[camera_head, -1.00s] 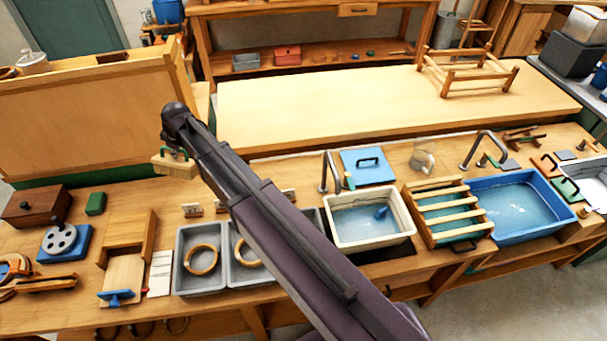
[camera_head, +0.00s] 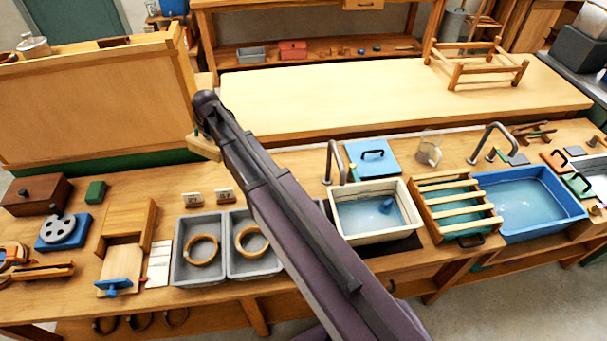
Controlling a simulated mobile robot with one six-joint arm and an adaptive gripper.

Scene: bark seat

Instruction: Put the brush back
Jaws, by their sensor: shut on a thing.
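My arm reaches up from the bottom of the view, and my gripper (camera_head: 200,131) is at its far end, mostly hidden behind the arm. It is shut on a pale wooden block-like piece, which looks like the brush (camera_head: 204,150). The brush hangs under the gripper, above the back of the workbench and in front of the large upright wooden panel. Its right side is covered by the arm, and its bristles cannot be made out.
Two grey trays (camera_head: 176,262) with wooden rings stand on the workbench (camera_head: 60,305). A white basin (camera_head: 350,240) of water with a blue thing in it, a slatted rack (camera_head: 455,207) and a blue tub (camera_head: 575,212) are to the right. A blue lidded box (camera_head: 373,160) stands behind the basin.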

